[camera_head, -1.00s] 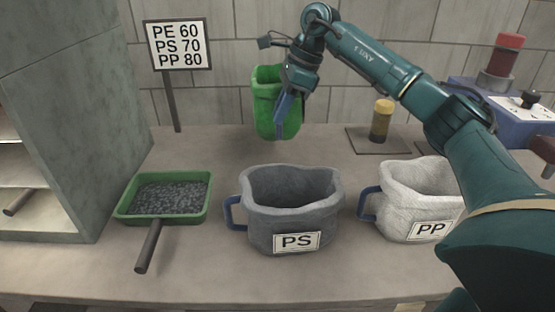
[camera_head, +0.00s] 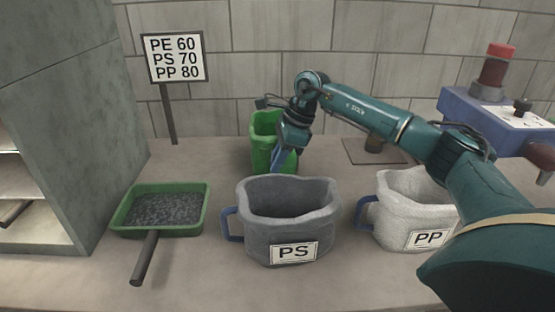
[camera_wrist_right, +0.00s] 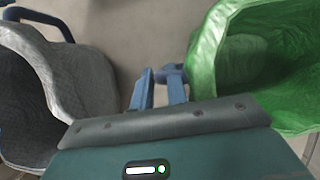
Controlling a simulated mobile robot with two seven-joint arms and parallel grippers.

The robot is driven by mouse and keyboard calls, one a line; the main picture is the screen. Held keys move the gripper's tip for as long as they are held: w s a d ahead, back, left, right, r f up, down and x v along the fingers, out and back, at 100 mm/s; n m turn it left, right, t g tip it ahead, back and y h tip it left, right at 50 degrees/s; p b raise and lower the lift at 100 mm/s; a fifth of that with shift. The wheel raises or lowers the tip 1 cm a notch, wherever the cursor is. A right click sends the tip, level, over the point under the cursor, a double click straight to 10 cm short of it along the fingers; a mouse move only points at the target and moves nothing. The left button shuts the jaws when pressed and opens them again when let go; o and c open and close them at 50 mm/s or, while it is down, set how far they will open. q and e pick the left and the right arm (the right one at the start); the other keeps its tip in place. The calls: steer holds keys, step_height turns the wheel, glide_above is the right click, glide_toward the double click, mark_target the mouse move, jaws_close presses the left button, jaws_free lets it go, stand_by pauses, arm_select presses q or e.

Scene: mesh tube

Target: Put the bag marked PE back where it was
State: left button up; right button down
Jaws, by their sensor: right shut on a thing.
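The green bag (camera_head: 262,135) is at the back of the table, behind the grey PS bag (camera_head: 262,222), and looks upright. No marking shows on it; its lower part is near or on the tabletop, I cannot tell which. My right gripper (camera_head: 277,163) is shut on its blue handle. In the right wrist view the gripper (camera_wrist_right: 160,76) holds that handle beside the green bag (camera_wrist_right: 205,62), whose open mouth shows. The PS bag also shows in the right wrist view (camera_wrist_right: 85,75), apart from the fingers. My left gripper is not in view.
A white PP bag (camera_head: 395,232) stands at right. A green tray (camera_head: 120,222) with dark granules is at left. A sign (camera_head: 175,58) reads PE 60, PS 70, PP 80. A flat square plate (camera_head: 358,152) and a blue machine (camera_head: 475,115) are at back right.

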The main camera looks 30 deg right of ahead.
steer(key=shift+f, duration=0.1)
steer(key=c, duration=1.4)
jaws_free()
steer(key=v, duration=1.2)
